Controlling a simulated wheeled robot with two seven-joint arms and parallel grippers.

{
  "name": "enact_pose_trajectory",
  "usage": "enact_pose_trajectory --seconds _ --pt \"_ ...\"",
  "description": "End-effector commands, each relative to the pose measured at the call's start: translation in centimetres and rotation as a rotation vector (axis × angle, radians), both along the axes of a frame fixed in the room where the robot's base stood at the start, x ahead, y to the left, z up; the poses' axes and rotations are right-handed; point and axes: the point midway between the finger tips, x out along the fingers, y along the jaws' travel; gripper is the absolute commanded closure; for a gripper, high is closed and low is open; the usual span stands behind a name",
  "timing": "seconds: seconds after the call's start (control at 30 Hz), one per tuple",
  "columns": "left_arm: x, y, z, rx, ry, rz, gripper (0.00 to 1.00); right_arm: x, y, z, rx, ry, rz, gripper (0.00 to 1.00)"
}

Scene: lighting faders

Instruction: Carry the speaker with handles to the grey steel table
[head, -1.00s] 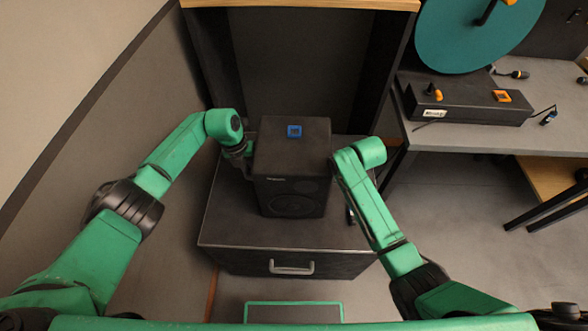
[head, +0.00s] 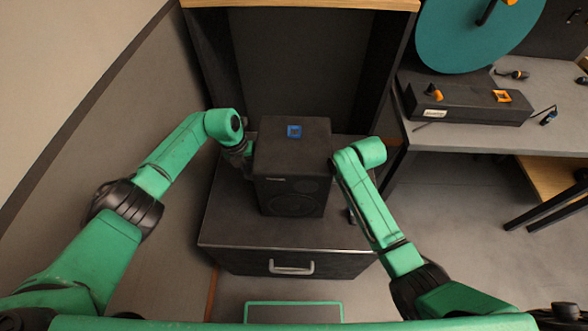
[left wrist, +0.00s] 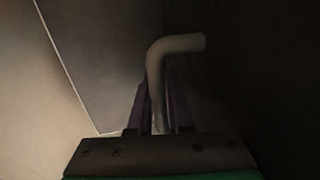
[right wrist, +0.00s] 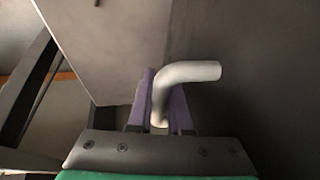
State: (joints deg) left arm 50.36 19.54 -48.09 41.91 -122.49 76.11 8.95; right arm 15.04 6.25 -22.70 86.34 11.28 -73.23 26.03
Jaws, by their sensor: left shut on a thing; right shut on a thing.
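The speaker (head: 292,160) is a black box with a blue square on top, upright on the dark drawer cabinet (head: 285,238) in the head view. My left gripper (left wrist: 158,105) is shut on the speaker's left handle (left wrist: 178,43), a bent grey bar. My right gripper (right wrist: 160,100) is shut on the right handle (right wrist: 190,72), a similar bent bar. In the head view both grippers are mostly hidden beside the speaker. I cannot tell whether the speaker's base touches the cabinet. The grey table (head: 455,138) stands at the right.
On the grey table are a long black box (head: 465,103) and small tools; a teal disc (head: 470,30) stands behind it. A wooden-topped shelf unit (head: 300,4) rises behind the speaker. A wall (head: 70,60) is at the left. Floor (head: 450,200) shows clear below the table.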

Motion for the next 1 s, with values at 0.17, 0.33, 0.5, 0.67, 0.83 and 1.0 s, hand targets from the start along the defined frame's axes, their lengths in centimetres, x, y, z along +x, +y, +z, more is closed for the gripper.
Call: enact_pose_trajectory --seconds 0.17,0.33,0.5,0.67,0.83,1.0 --pt "0.1 0.0 0.1 -0.001 -0.004 0.001 1.0 0.0 0.0 0.0 -0.001 0.0 0.0 1.0" --pt "0.3 -0.1 0.5 -0.005 -0.008 0.0 1.0 0.2 0.0 0.4 0.0 -0.007 0.0 1.0" --pt "0.3 -0.1 1.4 -0.004 -0.008 0.001 1.0 0.2 0.0 1.4 0.0 -0.006 0.0 1.0" --pt "0.3 -0.1 3.4 -0.004 -0.007 0.001 1.0 0.2 0.0 3.3 0.0 -0.006 0.0 1.0" --pt "0.2 -0.1 5.2 -0.004 -0.007 0.001 1.0 0.1 0.0 5.1 0.0 -0.005 0.0 1.0" --pt "0.2 -0.1 5.5 -0.003 -0.006 0.001 1.0 0.1 0.0 5.4 0.0 -0.005 0.0 1.0"
